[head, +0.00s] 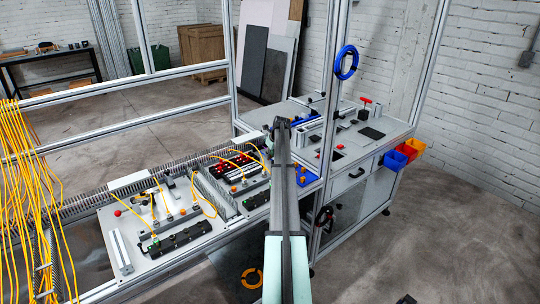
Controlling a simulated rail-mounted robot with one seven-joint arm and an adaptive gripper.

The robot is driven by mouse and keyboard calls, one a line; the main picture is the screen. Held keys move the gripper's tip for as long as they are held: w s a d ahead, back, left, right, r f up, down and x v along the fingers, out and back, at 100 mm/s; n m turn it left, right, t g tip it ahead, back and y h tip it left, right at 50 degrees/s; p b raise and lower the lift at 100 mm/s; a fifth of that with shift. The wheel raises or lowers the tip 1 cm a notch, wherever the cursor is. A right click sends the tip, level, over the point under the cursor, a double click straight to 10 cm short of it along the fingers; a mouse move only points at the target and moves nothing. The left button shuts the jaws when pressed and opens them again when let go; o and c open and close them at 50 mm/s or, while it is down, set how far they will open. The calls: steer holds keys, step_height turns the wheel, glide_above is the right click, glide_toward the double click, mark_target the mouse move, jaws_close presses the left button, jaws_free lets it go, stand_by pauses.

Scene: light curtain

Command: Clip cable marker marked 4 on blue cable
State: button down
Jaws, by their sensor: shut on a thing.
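My arm reaches away from the bottom centre towards the workbench. My gripper (281,124) is at its far end, small and dark, seen from behind. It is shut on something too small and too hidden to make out. A blue ring-shaped coil (346,62), which may be the blue cable, hangs on the frame post to the right of my gripper and higher in the picture. I cannot make out a cable marker or the number 4 anywhere.
A grey panel (142,262) with yellow cables and modules lies left of my arm. A blue tray (307,181) is just right of it. Aluminium posts (330,130) stand close on the right. Red (414,145) and blue (395,161) bins hang on the bench's right side.

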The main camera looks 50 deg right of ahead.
steer(key=shift+f, duration=0.15)
steer(key=c, duration=1)
jaws_free()
steer(key=shift+r+p, duration=1.65)
steer(key=shift+r, duration=2.2)
